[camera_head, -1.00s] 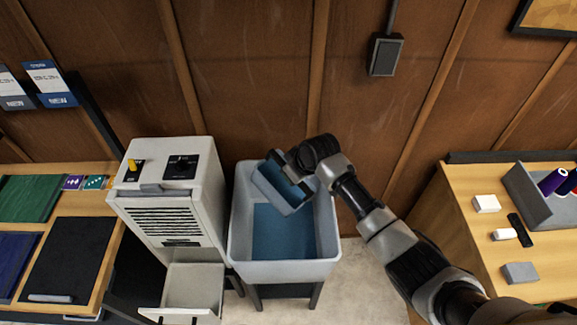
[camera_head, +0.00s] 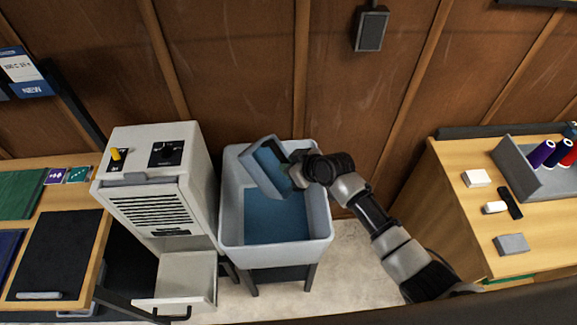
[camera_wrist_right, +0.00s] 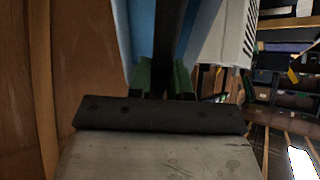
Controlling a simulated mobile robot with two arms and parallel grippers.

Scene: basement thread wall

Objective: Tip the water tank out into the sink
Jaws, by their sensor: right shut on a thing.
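The water tank (camera_head: 257,173) is a grey-blue open box with blue inside. It is held tilted over the back left part of the sink (camera_head: 230,225), a pale grey tub on dark legs with blue in its bottom. My right gripper (camera_head: 293,172) is shut on the tank at its right side. In the right wrist view the green-tipped fingers (camera_wrist_right: 161,82) close on a dark bar, with blue of the tank (camera_wrist_right: 124,35) beside it. I cannot make out any pouring stream. My left gripper is not in view.
A white dehumidifier-like unit (camera_head: 150,200) stands left of the sink, with a drawer-like bin (camera_head: 185,280) at its foot. A wooden table (camera_head: 60,190) is at far left. A workbench (camera_head: 470,215) with thread spools (camera_head: 542,153) is at right. The wooden wall is close behind.

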